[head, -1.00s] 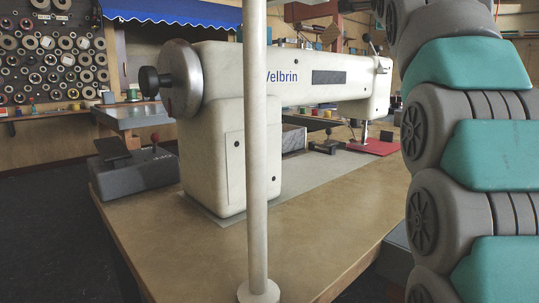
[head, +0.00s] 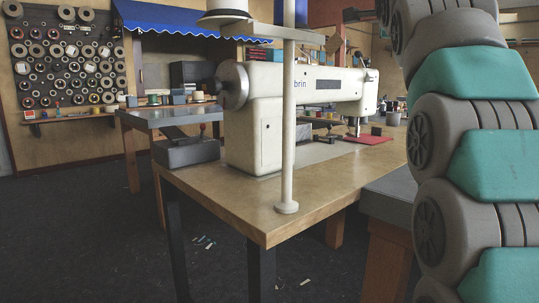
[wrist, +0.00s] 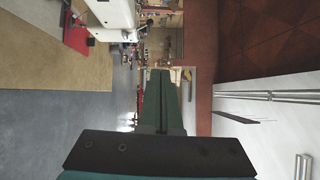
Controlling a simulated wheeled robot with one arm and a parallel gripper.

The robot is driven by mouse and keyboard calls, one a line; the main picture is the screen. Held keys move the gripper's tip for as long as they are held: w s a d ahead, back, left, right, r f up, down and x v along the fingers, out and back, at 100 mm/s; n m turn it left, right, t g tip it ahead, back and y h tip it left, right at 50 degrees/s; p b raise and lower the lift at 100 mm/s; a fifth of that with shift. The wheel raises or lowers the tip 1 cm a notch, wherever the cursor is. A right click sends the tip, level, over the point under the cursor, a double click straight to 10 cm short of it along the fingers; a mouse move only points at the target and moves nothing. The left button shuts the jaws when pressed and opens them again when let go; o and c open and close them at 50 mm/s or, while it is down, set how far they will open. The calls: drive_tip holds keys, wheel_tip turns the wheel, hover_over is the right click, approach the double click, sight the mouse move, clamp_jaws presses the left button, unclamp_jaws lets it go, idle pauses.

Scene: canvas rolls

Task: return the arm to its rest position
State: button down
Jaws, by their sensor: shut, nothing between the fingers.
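My arm (head: 470,150), with grey joints and teal covers, fills the right side of the head view; its end is out of that picture. In the wrist view my gripper (wrist: 162,78) points away from the camera, its dark green fingers together with nothing between them. Nothing touches the fingertips there.
A wooden table (head: 235,205) bears a white sewing machine (head: 250,125), a red cloth (head: 368,139) and a pale post (head: 288,150). A grey-topped surface (head: 390,198) stands close to my arm. Small scraps (head: 205,242) lie on the dark floor (head: 100,225), which is open at the left.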

drive_tip(key=s+a+f+n+g+y, duration=0.1)
drive_tip(key=s+a+f+n+g, duration=0.2)
drive_tip(key=f, duration=1)
drive_tip(key=s+a+f+n+g+y, duration=0.1)
drive_tip(key=s+f+n+g, duration=0.4)
drive_tip(key=f, duration=0.7)
drive_tip(key=s+a+f+n+g+y, duration=0.1)
drive_tip(key=s+a+f+n+g, duration=0.3)
drive_tip(key=f, duration=0.9)
drive_tip(key=s+a+f+n+g, duration=0.1)
drive_tip(key=s+f+n+g, duration=0.1)
drive_tip(key=s+f, duration=0.6)
drive_tip(key=s+a+f+n+g+y, duration=0.1)
drive_tip(key=s+f+n+g, duration=0.2)
drive_tip(key=s+f, duration=0.6)
drive_tip(key=s+a+f+n+g, duration=0.1)
drive_tip(key=s+f+n, duration=0.3)
drive_tip(key=s, duration=1.4)
wheel_tip(320, 180, down, 4)
drive_tip(key=shift+f+g, duration=0.25)
drive_tip(key=shift+g, duration=0.55)
drive_tip(key=c, duration=1.6)
unclamp_jaws()
